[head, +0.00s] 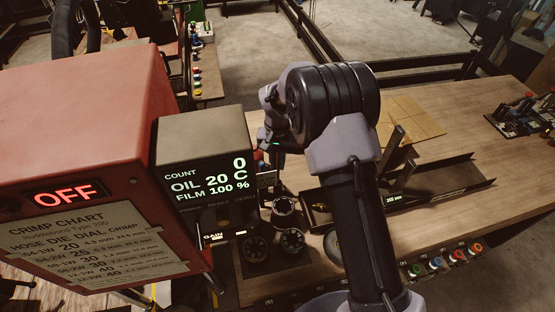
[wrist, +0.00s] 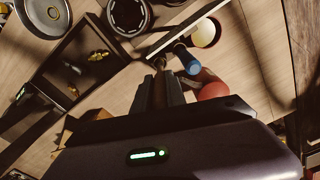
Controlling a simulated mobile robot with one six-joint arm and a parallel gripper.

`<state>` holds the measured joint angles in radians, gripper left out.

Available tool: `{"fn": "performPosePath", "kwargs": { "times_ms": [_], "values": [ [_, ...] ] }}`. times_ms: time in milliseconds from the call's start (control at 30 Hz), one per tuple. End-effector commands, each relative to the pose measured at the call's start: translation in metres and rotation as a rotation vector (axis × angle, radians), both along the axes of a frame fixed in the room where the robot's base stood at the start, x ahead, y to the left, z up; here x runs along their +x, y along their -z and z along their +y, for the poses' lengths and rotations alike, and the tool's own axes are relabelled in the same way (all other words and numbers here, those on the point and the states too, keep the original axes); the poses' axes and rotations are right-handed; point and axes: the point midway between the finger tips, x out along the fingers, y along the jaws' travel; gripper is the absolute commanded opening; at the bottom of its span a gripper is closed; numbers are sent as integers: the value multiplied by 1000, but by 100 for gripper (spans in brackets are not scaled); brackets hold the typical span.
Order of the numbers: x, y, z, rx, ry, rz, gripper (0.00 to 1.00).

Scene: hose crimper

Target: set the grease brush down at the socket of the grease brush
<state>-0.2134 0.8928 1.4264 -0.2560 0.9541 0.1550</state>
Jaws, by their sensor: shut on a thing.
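My gripper (wrist: 160,88) shows in the wrist view with its dark fingers close together. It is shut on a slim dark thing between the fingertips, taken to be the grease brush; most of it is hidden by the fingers. Beside the fingertips, to the right, are a blue cylinder (wrist: 186,58) and a red rounded piece (wrist: 213,91); I cannot tell whether they belong to the brush. A round opening with a cream-coloured inside (wrist: 206,32) lies just beyond the blue cylinder. I cannot tell whether it is the brush's socket. In the head view my arm hides the fingertips.
The red crimper (head: 90,130) reading OFF and its display box (head: 205,145) stand at the left. Dark round dies (head: 291,241) sit beside them. A dark tray (wrist: 62,72) holds brass fittings. A metal dish (wrist: 47,12) is at the upper left. The bench's right side has bare wood.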

Motion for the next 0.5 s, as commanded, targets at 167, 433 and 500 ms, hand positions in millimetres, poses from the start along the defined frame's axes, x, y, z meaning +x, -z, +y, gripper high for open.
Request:
{"fn": "performPosePath", "kwargs": {
  "times_ms": [167, 433, 500],
  "values": [
    [0, 38, 0, 0, 0, 0, 0],
    [0, 38, 0, 0, 0, -1, 0],
    [0, 38, 0, 0, 0, -1, 0]
  ]
}}
